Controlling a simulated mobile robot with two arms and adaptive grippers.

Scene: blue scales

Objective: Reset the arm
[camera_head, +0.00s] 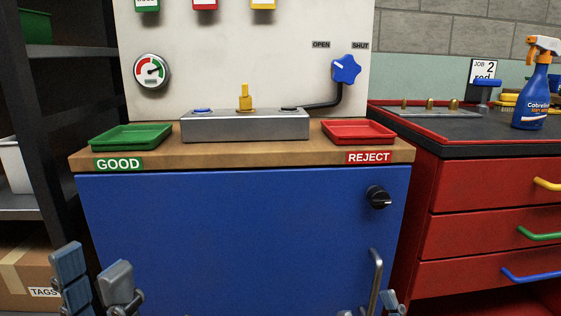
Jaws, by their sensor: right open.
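My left gripper (94,272) is at the lower left, in front of the blue cabinet. Its two grey-blue fingers stand apart with nothing seen between them, so it looks open. My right gripper (370,306) shows only as small tips at the bottom edge, near the cabinet's metal handle. It is open, and most of it is cut off by the frame. Both grippers are low, below the wooden worktop (245,155).
On the worktop are a green tray (131,137) marked GOOD, a grey block with a brass fitting (245,125), and a red tray (358,132) marked REJECT. A blue star knob (345,69) is on the panel. Red drawers (480,192) stand right; dark shelves (62,120) stand left.

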